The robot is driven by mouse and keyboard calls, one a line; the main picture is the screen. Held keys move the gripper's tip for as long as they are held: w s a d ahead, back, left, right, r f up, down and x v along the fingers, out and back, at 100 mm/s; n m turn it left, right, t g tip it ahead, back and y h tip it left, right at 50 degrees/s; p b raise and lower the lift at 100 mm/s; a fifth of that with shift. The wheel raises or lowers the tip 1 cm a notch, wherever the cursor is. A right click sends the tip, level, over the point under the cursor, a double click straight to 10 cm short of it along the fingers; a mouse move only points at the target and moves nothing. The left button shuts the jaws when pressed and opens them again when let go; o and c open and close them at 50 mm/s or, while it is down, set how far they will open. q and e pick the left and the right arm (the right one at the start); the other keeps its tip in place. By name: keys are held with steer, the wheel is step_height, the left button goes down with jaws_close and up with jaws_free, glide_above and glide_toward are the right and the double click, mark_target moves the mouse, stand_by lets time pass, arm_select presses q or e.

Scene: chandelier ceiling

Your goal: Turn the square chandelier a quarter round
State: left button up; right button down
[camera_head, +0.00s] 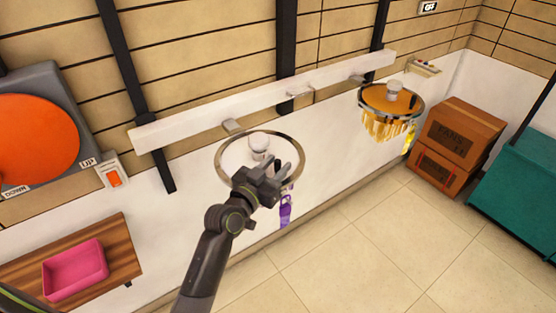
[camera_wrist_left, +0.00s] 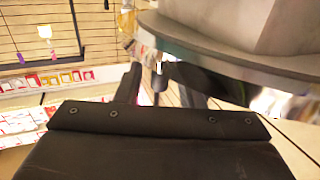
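A chandelier with a round, pale metal ring (camera_head: 222,146) and a white cap (camera_head: 258,144) on top hangs from the white rail near the middle of the head view. A purple tag (camera_head: 286,208) hangs below it. No square outline shows on it. My left gripper (camera_head: 284,167) is at the ring's near right side and hides part of it. In the left wrist view its two dark fingers (camera_wrist_left: 160,88) stand apart, with a small dark peg (camera_wrist_left: 158,76) between them, seemingly touching neither. A grey rim (camera_wrist_left: 225,58) is close above. My right gripper is not in view.
A second round chandelier (camera_head: 378,98) with an orange top and gold fringe hangs to the right. The white rail (camera_head: 190,121) runs along the wall. A wooden shelf (camera_head: 120,262) with a pink tray (camera_head: 103,256), cardboard boxes (camera_head: 458,132) and a teal bin (camera_head: 520,180) stand around. The tiled floor is clear.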

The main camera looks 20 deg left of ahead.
arm_select(q)
steer(key=shift+w+d, duration=0.15)
steer(key=shift+w, duration=0.4)
steer(key=shift+c, duration=0.4)
jaws_close()
